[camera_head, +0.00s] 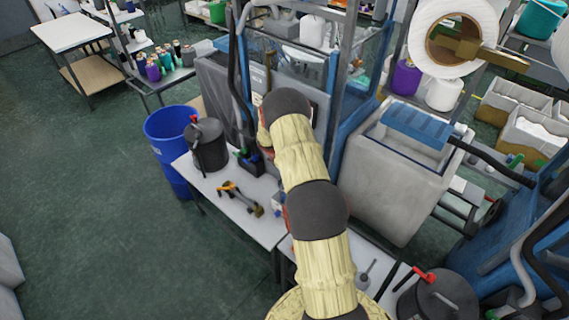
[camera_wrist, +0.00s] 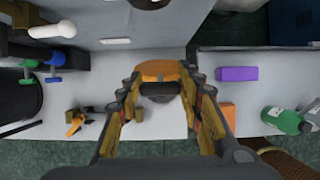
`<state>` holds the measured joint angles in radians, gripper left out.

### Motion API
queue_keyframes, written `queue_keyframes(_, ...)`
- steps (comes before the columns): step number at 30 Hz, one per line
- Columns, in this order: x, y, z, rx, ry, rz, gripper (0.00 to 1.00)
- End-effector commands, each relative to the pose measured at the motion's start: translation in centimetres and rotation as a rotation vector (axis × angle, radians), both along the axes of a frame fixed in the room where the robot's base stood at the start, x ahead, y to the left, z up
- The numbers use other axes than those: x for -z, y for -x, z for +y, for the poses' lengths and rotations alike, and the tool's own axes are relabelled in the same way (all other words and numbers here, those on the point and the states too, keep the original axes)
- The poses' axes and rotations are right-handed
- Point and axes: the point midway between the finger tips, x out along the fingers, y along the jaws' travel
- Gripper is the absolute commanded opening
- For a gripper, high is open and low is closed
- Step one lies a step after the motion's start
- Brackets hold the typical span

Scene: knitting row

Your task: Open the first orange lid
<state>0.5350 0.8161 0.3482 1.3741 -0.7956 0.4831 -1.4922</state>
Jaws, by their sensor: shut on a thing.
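In the wrist view an orange lid (camera_wrist: 158,69) with a dark grey front part sits at the far end of my gripper (camera_wrist: 162,84). The two fingers lie to its left and right, and they are shut on it. Whether the lid is raised at all cannot be told. In the head view my own arm covers the gripper and the lid, beside the tall grey machine (camera_head: 222,90).
A white table (camera_head: 215,182) below the machine holds a black canister (camera_head: 207,145) and a yellow-and-black tool (camera_head: 240,195). A blue bin (camera_head: 172,135) stands left of it. In the wrist view a purple block (camera_wrist: 237,74), an orange block (camera_wrist: 229,114) and a green bottle (camera_wrist: 285,121) lie right.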

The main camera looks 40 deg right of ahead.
Motion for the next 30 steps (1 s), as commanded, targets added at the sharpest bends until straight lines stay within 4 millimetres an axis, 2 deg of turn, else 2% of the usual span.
queue_keyframes(1,-0.5,0.0,-0.4,0.004,-0.019,-0.001,0.00)
queue_keyframes(18,-0.9,-0.4,-3.7,0.002,-0.010,-0.002,0.00)
queue_keyframes(30,-0.9,-0.5,-4.8,0.001,-0.009,-0.003,0.00)
